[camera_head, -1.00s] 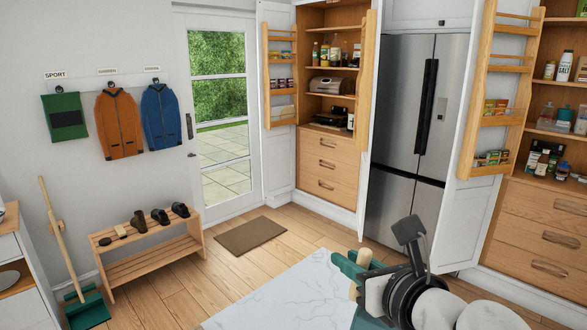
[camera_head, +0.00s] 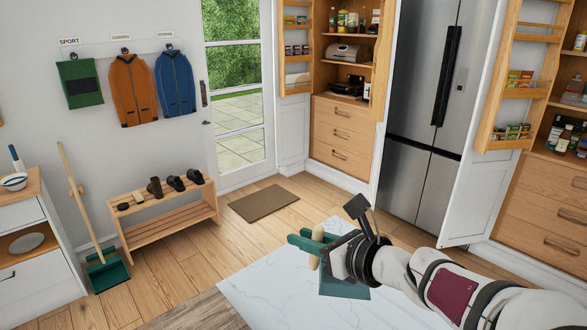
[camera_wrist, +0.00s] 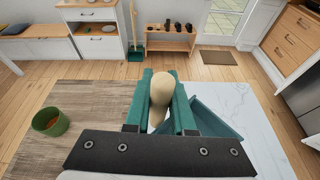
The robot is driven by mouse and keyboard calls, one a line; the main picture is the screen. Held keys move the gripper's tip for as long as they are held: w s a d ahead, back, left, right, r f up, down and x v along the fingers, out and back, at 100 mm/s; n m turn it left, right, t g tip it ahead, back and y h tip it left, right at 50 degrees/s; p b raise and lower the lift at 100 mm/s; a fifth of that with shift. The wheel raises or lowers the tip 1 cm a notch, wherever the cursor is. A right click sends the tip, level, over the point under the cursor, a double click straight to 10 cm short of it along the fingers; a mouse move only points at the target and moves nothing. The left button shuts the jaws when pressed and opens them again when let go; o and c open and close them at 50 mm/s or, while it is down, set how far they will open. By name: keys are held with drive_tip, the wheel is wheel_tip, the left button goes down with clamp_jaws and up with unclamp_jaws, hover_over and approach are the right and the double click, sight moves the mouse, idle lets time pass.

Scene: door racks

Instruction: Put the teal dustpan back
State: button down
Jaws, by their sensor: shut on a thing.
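My gripper (camera_head: 314,243) is shut on the pale wooden handle (camera_wrist: 162,88) of the teal dustpan. The dustpan's teal pan (camera_head: 346,291) hangs below the jaws, over the white marble-like top. In the wrist view the pan (camera_wrist: 208,118) shows right of the handle, partly hidden by my right finger (camera_wrist: 183,112). I cannot tell whether it touches the top. Another teal pan-shaped piece (camera_head: 109,274) stands on the floor at the left, at the foot of a long wooden stick (camera_head: 77,198) leaning on the wall.
A wooden shoe bench (camera_head: 168,221) stands right of the stick, a white cabinet (camera_head: 38,247) left of it. A green cup (camera_wrist: 48,122) stands on the wood part of the top. A brown mat (camera_head: 264,203) lies before the door. The floor between is clear.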

drive_tip(key=s+a+f+n+g+y, duration=0.1)
drive_tip(key=s+a+f+n+g, duration=0.1)
drive_tip(key=a+f, duration=0.5)
drive_tip(key=s+a+f+n+g+y, duration=0.1)
drive_tip(key=s+a+f+n+g, duration=0.2)
drive_tip(key=a+f, duration=0.5)
drive_tip(key=s+a+f+n+g+y, duration=0.2)
drive_tip(key=a+f, duration=0.6)
drive_tip(key=a, duration=0.7)
drive_tip(key=shift+s+a+n+g, duration=0.2)
drive_tip(key=shift+s+n+g, duration=0.15)
drive_tip(key=shift+n+g, duration=0.4)
drive_tip(key=shift+s+a+n+g, duration=0.2)
drive_tip(key=shift+s+n+g, duration=0.15)
drive_tip(key=shift+n+g, duration=0.4)
wheel_tip(320, 180, down, 4)
drive_tip(key=shift+a+f, duration=0.1)
drive_tip(key=shift+f, duration=0.15)
drive_tip(key=c, duration=0.8)
unclamp_jaws()
drive_tip(key=shift+o, duration=0.2)
